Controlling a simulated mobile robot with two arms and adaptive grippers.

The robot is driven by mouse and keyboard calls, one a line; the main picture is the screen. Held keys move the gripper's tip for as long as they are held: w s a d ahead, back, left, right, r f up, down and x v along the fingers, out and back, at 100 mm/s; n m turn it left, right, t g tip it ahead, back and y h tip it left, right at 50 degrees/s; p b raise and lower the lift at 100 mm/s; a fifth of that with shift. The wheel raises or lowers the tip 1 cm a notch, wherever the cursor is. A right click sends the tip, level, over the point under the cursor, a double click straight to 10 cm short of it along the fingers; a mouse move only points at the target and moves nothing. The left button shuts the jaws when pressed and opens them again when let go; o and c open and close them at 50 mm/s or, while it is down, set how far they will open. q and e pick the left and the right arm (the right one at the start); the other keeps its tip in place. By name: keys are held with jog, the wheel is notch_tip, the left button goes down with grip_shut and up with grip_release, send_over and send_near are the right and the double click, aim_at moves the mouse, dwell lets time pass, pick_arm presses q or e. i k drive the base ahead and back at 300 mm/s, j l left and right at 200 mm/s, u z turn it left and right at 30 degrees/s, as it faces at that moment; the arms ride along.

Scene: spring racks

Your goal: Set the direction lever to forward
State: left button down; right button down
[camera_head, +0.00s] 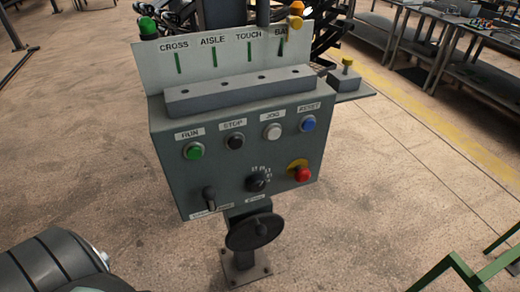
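The grey-green control box (171,165) stands in the middle of the camera_head view. A small dark lever (210,198), which looks like the direction lever, sits at the lower left of its front face. It looks close to upright, with its lower end near the white labels below it. The text on these labels is too small to read, so I cannot tell the lever's setting. Neither of my grippers shows in this view.
The front also bears a green button (194,151), black button (235,141), white button (273,132), blue button (308,123), black dial (258,182) and red button (303,174). A black handwheel (253,233) sits below. Floor around is mostly clear; a green frame (446,268) stands lower right.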

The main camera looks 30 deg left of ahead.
aim_at(209, 193)
jog(key=u, duration=1.4)
